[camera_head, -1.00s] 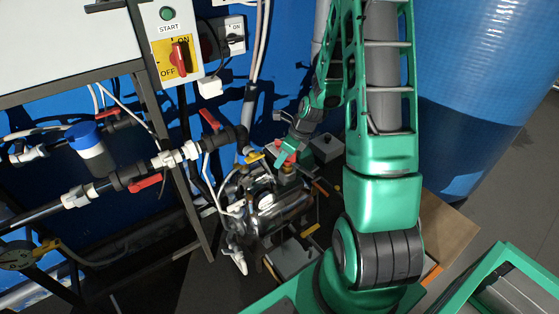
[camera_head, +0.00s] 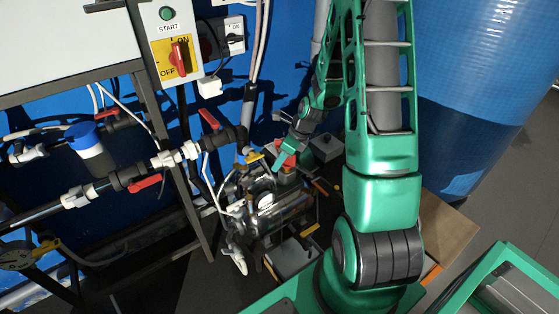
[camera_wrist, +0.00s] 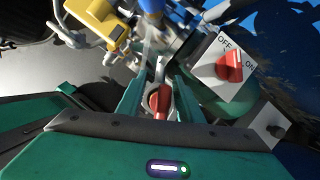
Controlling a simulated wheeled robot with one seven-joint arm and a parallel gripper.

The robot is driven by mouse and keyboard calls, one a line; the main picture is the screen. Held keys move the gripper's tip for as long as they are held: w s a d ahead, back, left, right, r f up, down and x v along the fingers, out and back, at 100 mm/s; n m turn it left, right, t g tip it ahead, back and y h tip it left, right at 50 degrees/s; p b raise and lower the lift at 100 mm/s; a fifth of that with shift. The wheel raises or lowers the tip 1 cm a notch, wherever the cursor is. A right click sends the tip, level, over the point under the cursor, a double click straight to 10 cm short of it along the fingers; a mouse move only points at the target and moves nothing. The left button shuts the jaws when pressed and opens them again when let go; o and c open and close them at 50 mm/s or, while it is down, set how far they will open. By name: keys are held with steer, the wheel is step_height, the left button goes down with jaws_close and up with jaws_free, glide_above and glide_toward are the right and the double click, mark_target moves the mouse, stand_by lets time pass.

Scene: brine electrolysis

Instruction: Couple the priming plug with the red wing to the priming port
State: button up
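The red wing (camera_wrist: 160,102) of the priming plug stands between my gripper's two fingers in the wrist view, with a pale round rim around its base. The fingers of my gripper (camera_wrist: 159,95) are spread, with gaps on both sides of the wing. In the head view my gripper (camera_head: 287,156) is low over the shiny metal pump (camera_head: 272,212), with red (camera_head: 290,160) showing beside a finger. The priming port is mostly hidden under the plug and fingers. I cannot tell how firmly the plug sits in it.
A white OFF/ON plate with a red knob (camera_wrist: 230,67) is close right of my fingers, and a yellow part (camera_wrist: 97,24) is at upper left. A grey box (camera_head: 326,147) stands right of the gripper. Pipes with red-handled valves (camera_head: 146,181) run at left. A blue tank (camera_head: 490,90) stands at right.

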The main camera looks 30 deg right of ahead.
steer(key=v, duration=0.9)
steer(key=shift+d+r, duration=0.25)
steer(key=shift+r, duration=0.15)
steer(key=shift+s+d+r, duration=0.1)
steer(key=shift+r, duration=0.25)
steer(key=shift+s+r, duration=0.1)
steer(key=s+a+r+n+g, duration=0.1)
steer(key=s+r+n, duration=0.3)
steer(key=s+n, duration=0.3)
steer(key=s+a+r+n+g+h, duration=0.1)
steer(key=s+r+n, duration=0.4)
steer(key=s+n, duration=0.3)
steer(key=s+a+r+n+g+h, duration=0.1)
steer(key=s+r+n, duration=0.3)
steer(key=s+n, duration=0.4)
steer(key=s, duration=0.4)
steer(key=shift+a+r+g, duration=0.3)
steer(key=shift+a+g, duration=0.1)
